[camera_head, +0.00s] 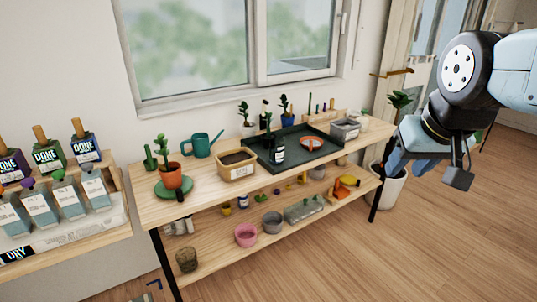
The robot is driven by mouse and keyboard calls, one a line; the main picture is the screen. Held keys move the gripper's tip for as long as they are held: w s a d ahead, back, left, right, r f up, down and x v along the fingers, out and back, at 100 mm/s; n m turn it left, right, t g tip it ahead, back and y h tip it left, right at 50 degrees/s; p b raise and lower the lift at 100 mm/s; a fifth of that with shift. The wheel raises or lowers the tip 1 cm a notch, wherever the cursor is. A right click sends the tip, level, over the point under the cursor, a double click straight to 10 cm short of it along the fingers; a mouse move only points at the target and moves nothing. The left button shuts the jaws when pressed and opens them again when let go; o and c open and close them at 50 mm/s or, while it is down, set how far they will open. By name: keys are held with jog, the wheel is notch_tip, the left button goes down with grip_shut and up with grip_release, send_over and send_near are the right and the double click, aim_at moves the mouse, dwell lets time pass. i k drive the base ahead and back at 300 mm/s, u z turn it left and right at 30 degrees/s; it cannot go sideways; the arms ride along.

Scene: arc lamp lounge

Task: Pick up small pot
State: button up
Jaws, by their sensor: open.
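Several small pots stand on a two-level wooden shelf bench (215,275), and I cannot tell which one the task means. A pink pot (246,236) and a grey pot (272,222) stand side by side on the lower shelf. A terracotta pot (171,178) with a green plant sits on a green saucer (174,190) at the top left. A rough brown pot (186,260) is at the lower left. My gripper (428,168) is open and empty, raised at the right, apart from the bench and all these pots.
On the bench top are a teal watering can (202,145), a tan soil box (237,166) and a dark tray (265,160). A large white planter (390,186) stands on the floor at the right. A bottle stand (115,218) is at left.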

aim_at(264, 142)
jog(key=u, duration=0.15)
jog(key=k, duration=0.25)
jog(key=z, duration=0.75)
jog(key=i, duration=1.15)
jog(key=u, duration=0.4)
jog(key=i, duration=0.85)
jog(key=u, duration=0.75)
jog(key=k, duration=0.85)
jog(key=u, duration=0.15)
jog(key=i, duration=0.85)
